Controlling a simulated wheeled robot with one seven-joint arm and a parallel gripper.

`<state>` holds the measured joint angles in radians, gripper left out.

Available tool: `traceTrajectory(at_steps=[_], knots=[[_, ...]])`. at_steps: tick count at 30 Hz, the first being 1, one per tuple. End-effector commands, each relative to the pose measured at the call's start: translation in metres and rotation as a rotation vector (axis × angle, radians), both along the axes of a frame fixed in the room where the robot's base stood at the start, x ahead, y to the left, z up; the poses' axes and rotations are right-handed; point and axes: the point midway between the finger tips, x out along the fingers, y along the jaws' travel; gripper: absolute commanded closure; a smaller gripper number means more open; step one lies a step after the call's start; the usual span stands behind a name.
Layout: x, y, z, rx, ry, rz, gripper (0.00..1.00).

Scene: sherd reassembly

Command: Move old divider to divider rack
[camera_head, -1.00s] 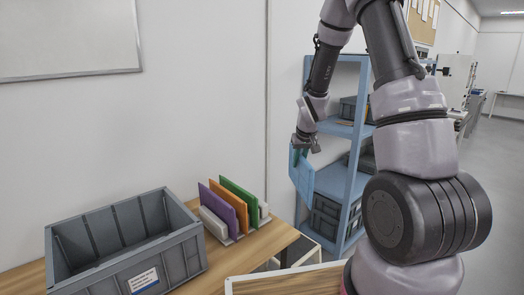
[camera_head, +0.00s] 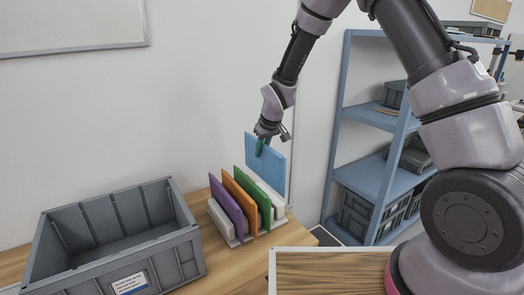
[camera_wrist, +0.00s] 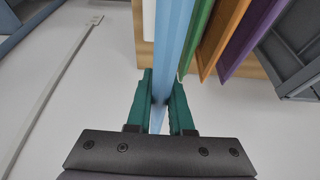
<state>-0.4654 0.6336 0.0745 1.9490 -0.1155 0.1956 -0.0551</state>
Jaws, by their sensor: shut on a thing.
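My gripper (camera_head: 262,140) is shut on a light blue divider (camera_head: 268,163), which also shows in the wrist view (camera_wrist: 172,50) between the green fingers (camera_wrist: 160,102). The divider hangs upright at the right side of the divider rack. The rack (camera_head: 231,242) is a light base with pale end blocks on the table. It holds a purple divider (camera_head: 227,208), an orange divider (camera_head: 240,200) and a green divider (camera_head: 256,197), standing side by side. The blue divider's lower edge is hidden behind the green divider and the end block, so I cannot tell whether it touches the rack.
A grey open crate (camera_head: 185,262) stands on the wooden table (camera_head: 208,202) to the left of the rack. A blue shelf unit (camera_head: 337,150) with grey bins stands to the right. A wood-topped surface with a pale rim (camera_head: 335,272) is in the foreground.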

Motion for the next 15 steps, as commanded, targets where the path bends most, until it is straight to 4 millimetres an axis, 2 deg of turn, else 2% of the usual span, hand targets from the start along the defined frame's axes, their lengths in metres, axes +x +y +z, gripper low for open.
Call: traceTrajectory(at_steps=[15], knots=[[-0.001,0.001,-0.041,-0.001,0.001,0.003,1.0]])
